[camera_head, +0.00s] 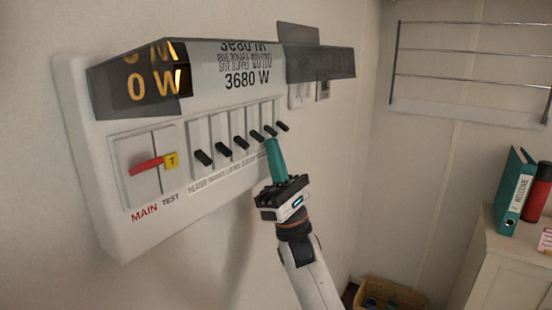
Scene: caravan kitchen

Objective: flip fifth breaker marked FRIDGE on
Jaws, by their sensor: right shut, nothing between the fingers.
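The white breaker panel (90,190) hangs on the wall at the left. A row of several black breaker levers runs across it, rising to the right. The fifth lever from the left (270,131) is just above the tips of my right gripper (272,142). My right gripper is shut, with its teal fingers pointing up; I cannot tell whether they touch the lever. The label strip (213,180) under the levers is too small to read fully, and its right part is behind my gripper. I cannot tell which way the fifth lever is set. My left gripper is not in view.
A red MAIN lever (147,165) and a yellow T button (171,160) are at the panel's left. A dark see-through cover (320,64) juts out above the breakers. A teal binder (512,190) and a red cylinder (537,192) stand on a cabinet at right.

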